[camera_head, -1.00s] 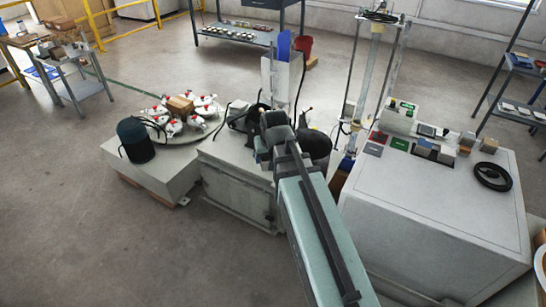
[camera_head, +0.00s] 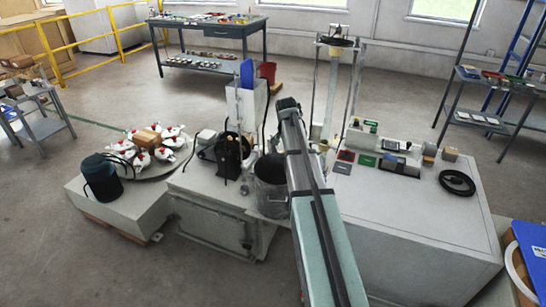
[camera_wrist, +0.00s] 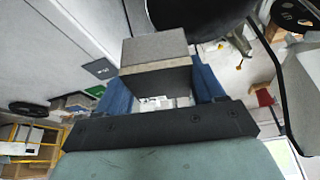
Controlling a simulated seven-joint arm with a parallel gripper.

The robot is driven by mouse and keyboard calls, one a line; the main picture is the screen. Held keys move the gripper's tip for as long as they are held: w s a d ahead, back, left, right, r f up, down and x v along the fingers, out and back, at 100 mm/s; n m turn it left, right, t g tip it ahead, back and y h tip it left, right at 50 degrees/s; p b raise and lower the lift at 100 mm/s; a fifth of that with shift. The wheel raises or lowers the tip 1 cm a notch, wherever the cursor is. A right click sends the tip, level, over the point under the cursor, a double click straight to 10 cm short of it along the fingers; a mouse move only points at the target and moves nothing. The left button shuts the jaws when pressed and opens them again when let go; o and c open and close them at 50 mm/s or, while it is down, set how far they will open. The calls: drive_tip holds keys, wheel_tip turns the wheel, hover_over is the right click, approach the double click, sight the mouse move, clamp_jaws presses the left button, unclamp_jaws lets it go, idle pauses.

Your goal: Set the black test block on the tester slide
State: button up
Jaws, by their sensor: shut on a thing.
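The black test block (camera_wrist: 157,80) shows in the wrist view as a dark box with a grey upper face. My gripper (camera_wrist: 162,90) is shut on it, with a blue finger on each side. The block is held off any surface as far as I can see. In the head view my arm reaches up the middle, between the middle bench and the right cabinet, and hides the block and fingers. I cannot pick out the tester slide with certainty in either view.
The middle bench (camera_head: 225,215) carries a black wheeled machine (camera_head: 228,152), with a grey bucket (camera_head: 271,185) beside it. The right cabinet (camera_head: 420,225) holds small plates, instruments and a black coil (camera_head: 457,183). A tall frame (camera_head: 335,85) stands behind my arm. A round table with white-and-red parts (camera_head: 150,147) is left.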

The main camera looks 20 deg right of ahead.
drive_tip(key=d+r+m+g, duration=0.1)
drive_tip(key=d+m+g, duration=0.4)
drive_tip(key=d, duration=1.8)
drive_tip(key=d+r+m+g, duration=0.1)
drive_tip(key=d+m, duration=0.8)
drive_tip(key=d, duration=1.4)
drive_tip(key=shift+s+d+f+m+y, duration=0.1)
drive_tip(key=shift+s+d+f+m, duration=0.3)
drive_tip(key=shift+d+f, duration=0.9)
drive_tip(key=shift+s+d+f+m+y, duration=0.1)
drive_tip(key=shift+s+d+f+m, duration=0.25)
drive_tip(key=shift+f, duration=1.75)
drive_tip(key=shift+s+d+f+m+y, duration=0.1)
drive_tip(key=shift+s+d+f+m, duration=0.25)
drive_tip(key=shift+d+f, duration=0.95)
drive_tip(key=shift+a+f, duration=0.4)
drive_tip(key=shift+f, duration=0.3)
drive_tip(key=o, duration=1.4)
drive_tip(key=shift+o, duration=0.3)
drive_tip(key=shift+r, duration=0.15)
drive_tip(key=shift+r, duration=2.85)
